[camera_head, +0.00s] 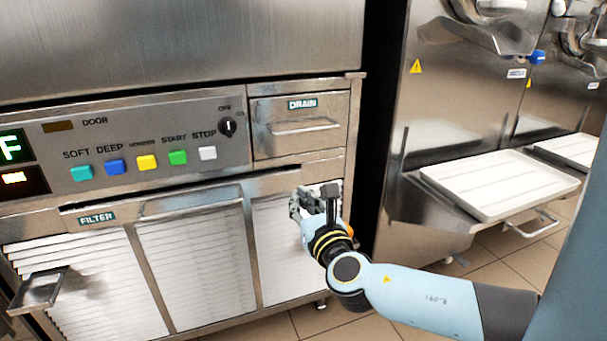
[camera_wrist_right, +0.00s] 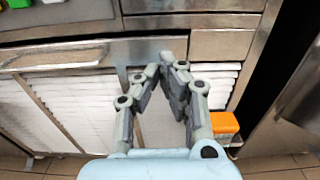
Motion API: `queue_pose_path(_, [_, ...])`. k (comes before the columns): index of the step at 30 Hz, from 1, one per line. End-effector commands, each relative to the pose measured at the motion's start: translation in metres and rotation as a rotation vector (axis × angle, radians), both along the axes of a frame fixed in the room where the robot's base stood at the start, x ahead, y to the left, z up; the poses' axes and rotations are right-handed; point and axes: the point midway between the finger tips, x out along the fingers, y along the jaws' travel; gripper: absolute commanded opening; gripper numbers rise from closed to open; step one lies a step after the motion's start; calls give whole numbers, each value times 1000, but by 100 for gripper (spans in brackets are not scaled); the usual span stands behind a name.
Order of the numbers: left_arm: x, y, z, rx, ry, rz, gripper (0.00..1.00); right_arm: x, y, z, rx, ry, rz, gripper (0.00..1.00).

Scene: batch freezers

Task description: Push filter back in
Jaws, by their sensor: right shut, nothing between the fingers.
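The filter (camera_head: 130,212) is a wide metal front with a green FILTER label and a bar handle, set below the button panel in the camera_head view. Its upper edge looks slightly proud of the machine's face; how far is hard to tell. In the camera_wrist_right view its metal front (camera_wrist_right: 120,52) lies behind the fingers. My right gripper (camera_head: 316,196) is shut and empty at the filter's right end, in front of the white louvres. The closed fingertips also show in the camera_wrist_right view (camera_wrist_right: 172,62); whether they touch the filter is unclear. My left gripper is out of view.
A DRAIN drawer (camera_head: 300,127) sits above my right gripper. Coloured buttons and a dial (camera_head: 228,127) are on the panel. An orange object (camera_wrist_right: 224,124) is right of the fingers. A white tray (camera_head: 500,184) projects from the neighbouring machine. A dark gap separates the machines.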

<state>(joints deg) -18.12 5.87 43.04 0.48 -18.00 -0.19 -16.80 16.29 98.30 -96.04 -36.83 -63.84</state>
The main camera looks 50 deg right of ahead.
Motion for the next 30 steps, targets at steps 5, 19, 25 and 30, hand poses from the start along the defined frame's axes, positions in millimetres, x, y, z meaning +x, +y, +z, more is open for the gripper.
queue_pose_path(5, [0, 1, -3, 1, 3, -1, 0, 35, -21, 0, -2, -3, 0, 0])
queue_pose_path(19, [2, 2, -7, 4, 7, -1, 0, 80, -49, 0, -1, -1, -1, 0])
queue_pose_path(25, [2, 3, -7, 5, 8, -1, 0, 80, -49, 0, -1, -1, -1, 0])
queue_pose_path(30, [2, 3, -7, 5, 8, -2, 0, 83, -50, 0, -1, -1, -1, 0])
